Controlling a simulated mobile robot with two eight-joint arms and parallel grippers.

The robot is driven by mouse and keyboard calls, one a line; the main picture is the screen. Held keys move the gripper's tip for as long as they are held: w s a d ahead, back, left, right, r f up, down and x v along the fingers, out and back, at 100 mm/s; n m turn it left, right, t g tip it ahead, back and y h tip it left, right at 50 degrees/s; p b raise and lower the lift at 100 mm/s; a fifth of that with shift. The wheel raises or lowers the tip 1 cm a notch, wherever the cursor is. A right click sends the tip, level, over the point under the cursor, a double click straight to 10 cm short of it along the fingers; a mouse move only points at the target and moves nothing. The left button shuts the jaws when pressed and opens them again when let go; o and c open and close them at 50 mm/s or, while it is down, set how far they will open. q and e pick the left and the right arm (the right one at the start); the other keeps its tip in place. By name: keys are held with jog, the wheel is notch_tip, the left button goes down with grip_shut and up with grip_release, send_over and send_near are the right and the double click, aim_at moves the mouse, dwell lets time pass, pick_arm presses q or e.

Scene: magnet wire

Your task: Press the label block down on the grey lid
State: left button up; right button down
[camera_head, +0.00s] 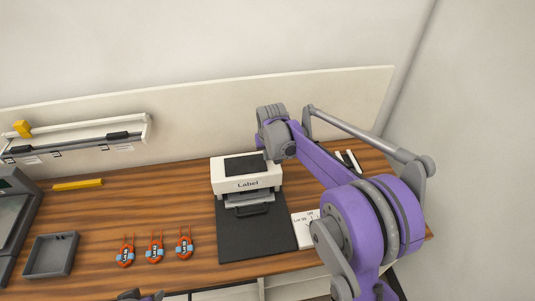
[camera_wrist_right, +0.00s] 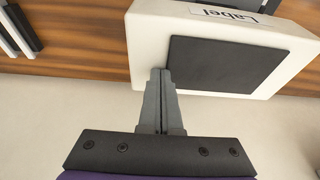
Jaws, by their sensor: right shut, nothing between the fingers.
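The white label block (camera_head: 228,183), marked "Label" on its front, stands at the back of a black mat. It has a dark pad (camera_head: 245,165) on top, which also shows in the right wrist view (camera_wrist_right: 225,62). A grey part (camera_head: 251,199), likely the grey lid, shows under the block's front; how closely they touch is unclear. My right gripper (camera_wrist_right: 160,72) is shut and empty, its tips over the block's edge beside the pad. Contact cannot be told. In the head view my right wrist hides most of it.
Several orange-red tools (camera_head: 155,250) lie left of the black mat (camera_head: 255,241). A grey tray (camera_head: 50,256) stands at the far left. A white printed card (camera_head: 306,228) lies right of the mat. A yellow bar (camera_head: 78,184) and a white rail (camera_head: 80,135) are at the back left.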

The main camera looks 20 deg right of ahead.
notch_tip(320, 180, up, 5)
jog(key=shift+w+f+p, duration=0.15)
jog(key=shift+f+p, duration=0.05)
jog(key=shift+p, duration=0.75)
pick_arm(q)
jog(key=shift+w+r, duration=0.2)
jog(key=shift+r, duration=0.55)
jog(key=shift+w+r, duration=0.2)
jog(key=shift+r, duration=0.5)
pick_arm(e)
jog(key=v, duration=0.9)
jog(key=shift+r, duration=0.15)
